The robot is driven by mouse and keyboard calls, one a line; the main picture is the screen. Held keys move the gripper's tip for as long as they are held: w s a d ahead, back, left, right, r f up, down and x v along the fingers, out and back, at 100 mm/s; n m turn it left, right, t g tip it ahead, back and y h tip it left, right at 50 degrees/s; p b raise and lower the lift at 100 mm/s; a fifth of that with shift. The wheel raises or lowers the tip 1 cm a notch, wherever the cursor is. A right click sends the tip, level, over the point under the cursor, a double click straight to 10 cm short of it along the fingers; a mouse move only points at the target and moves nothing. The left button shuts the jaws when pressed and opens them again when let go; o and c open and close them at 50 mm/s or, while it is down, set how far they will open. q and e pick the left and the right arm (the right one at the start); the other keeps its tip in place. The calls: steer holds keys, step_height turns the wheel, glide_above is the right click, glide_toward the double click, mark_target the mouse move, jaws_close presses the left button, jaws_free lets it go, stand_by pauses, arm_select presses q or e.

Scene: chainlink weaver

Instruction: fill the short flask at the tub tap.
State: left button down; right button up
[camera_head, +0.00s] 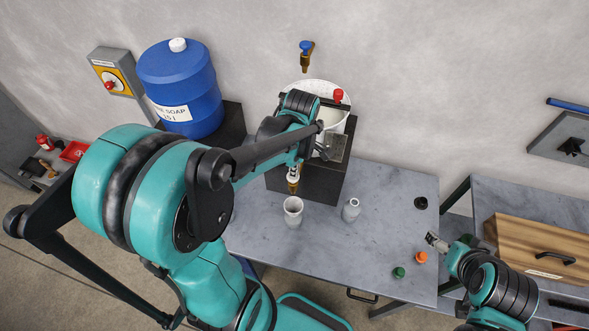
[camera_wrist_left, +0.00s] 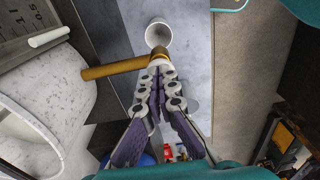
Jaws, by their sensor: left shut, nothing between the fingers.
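The white tub (camera_head: 312,88) stands on a black stand at the back of the table. Its brass tap (camera_head: 293,187) sticks out low at the front; in the left wrist view the brass pipe (camera_wrist_left: 112,69) runs in from the left. A pale open-topped vessel (camera_head: 293,217) stands upright below the tap, its mouth (camera_wrist_left: 158,33) seen in the left wrist view. A grey narrow-necked bottle (camera_head: 350,211) stands to its right; I cannot tell which is the short flask. My left gripper (camera_wrist_left: 157,70) is shut and empty, its tips at the tap's end. My right gripper (camera_head: 431,239) is at the table's right edge.
A blue soap barrel (camera_head: 180,80) stands left of the tub. A black cap (camera_head: 420,203), an orange cap (camera_head: 421,257) and a green cap (camera_head: 398,272) lie on the right of the table (camera_head: 385,225). A wooden box (camera_head: 530,245) sits on the right bench.

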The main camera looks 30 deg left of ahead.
arm_select(q)
steer(key=shift+f+b, duration=0.45)
steer(key=shift+f, duration=0.3)
steer(key=shift+r, duration=0.1)
arm_select(e)
steer(key=shift+f, duration=0.65)
stand_by(0.3)
